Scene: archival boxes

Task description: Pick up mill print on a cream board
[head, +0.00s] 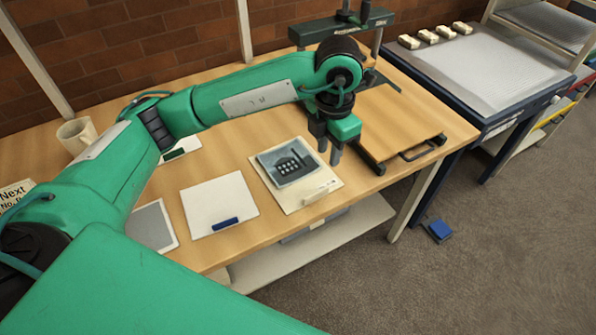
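The mill print (287,163) shows a dark building with several windows and a tall chimney on a blue-grey ground. It is mounted on a cream board (296,204) lying flat on the wooden table (264,234). A small pale block or clip (319,192) sits at the board's front right. My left gripper (328,153) points down by the board's far right edge, with a gap between its fingers and nothing seen in it. I cannot tell whether the fingertips touch the board. My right gripper is not in view.
A white board (215,197) with a blue clip (225,223) and a grey sheet (151,226) lie to the left. A green press (333,27) and a handled wooden board (391,121) are at the right. A blue object (439,231) lies on the floor.

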